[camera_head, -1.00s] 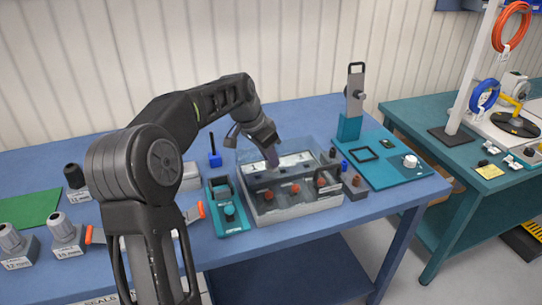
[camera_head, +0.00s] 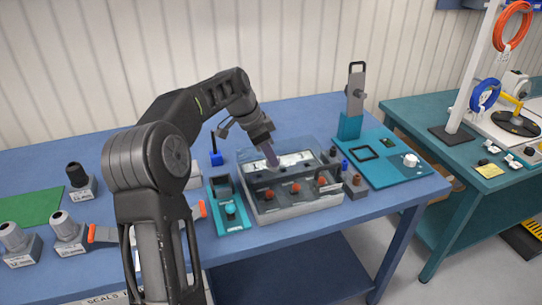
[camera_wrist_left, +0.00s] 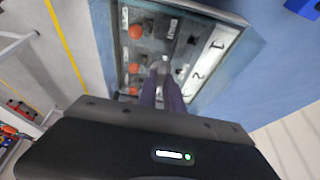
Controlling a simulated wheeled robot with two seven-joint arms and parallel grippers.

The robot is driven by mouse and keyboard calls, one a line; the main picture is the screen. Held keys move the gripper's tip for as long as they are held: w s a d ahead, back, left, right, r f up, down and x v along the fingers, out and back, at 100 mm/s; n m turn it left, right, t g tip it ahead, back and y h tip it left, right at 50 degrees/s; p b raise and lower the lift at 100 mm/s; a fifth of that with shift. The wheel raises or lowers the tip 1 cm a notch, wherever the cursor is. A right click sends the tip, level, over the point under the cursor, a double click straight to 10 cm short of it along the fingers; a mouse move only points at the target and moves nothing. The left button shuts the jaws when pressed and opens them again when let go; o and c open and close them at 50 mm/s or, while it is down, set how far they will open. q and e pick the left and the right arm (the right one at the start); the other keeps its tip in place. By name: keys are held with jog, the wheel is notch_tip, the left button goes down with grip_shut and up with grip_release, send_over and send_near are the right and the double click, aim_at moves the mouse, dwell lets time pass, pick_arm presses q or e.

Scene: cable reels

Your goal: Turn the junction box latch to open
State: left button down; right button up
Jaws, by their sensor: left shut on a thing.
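The junction box (camera_head: 297,208) is a grey open-topped box on the blue table, with several orange-red round parts and a pale labelled strip inside. It also shows in the left wrist view (camera_wrist_left: 118,45), with numbers on its strip. My left gripper (camera_head: 272,163) reaches down into the box from above, near its back wall. In the wrist view its purple-grey fingers (camera_wrist_left: 161,75) close on a small pale grey piece, which looks like the latch (camera_wrist_left: 160,66). The fingers hide most of it, so its angle cannot be told. My right gripper is not in view.
A teal device (camera_head: 230,212) stands close left of the box. Small dark and blue parts and a grey block (camera_head: 355,187) stand at its right. A teal board (camera_head: 385,165) with an upright tool lies farther right. Grey fittings (camera_head: 66,228) and a green mat (camera_head: 28,207) are left.

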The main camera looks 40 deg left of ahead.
pick_arm(q)
jog(key=c, duration=1.5)
grip_release()
jog(key=shift+f, duration=0.2)
jog(key=shift+r, duration=0.15)
jog(key=shift+r, duration=0.2)
jog(key=b+v, duration=0.1)
jog(key=v, duration=0.6)
jog(key=shift+r, duration=0.15)
